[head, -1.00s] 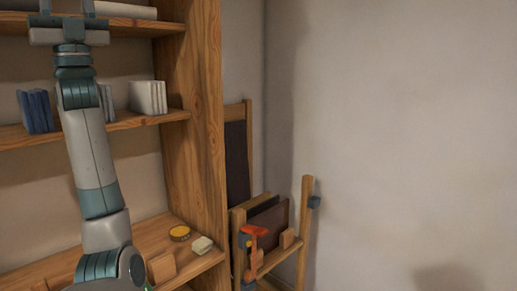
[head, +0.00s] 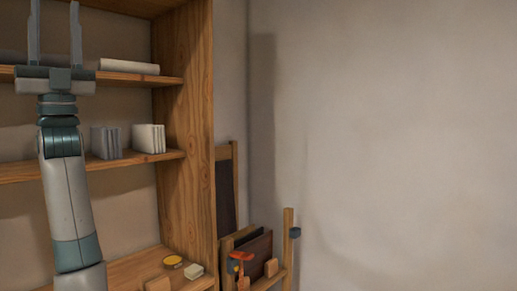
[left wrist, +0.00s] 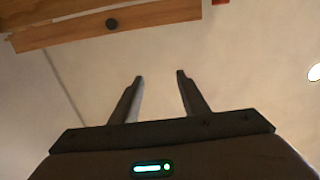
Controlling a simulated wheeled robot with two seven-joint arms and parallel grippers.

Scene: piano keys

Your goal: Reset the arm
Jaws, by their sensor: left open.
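My left gripper (head: 55,35) is raised at the upper left of the head view, its two fingers pointing up and spread apart with nothing between them. My left arm (head: 70,200) stands upright in front of the wooden shelf (head: 185,130). In the left wrist view the left gripper (left wrist: 160,80) is also open and empty, with pale wall or ceiling behind it and a wooden board (left wrist: 110,22) above. My right gripper is in neither view.
Grey books (head: 106,142) and white books (head: 149,138) stand on the middle shelf, and a flat white book (head: 128,66) lies above. A yellow round tin (head: 173,262) and a pale block (head: 194,271) sit on the lower shelf. A wooden rack (head: 288,245) stands right; bare wall beyond.

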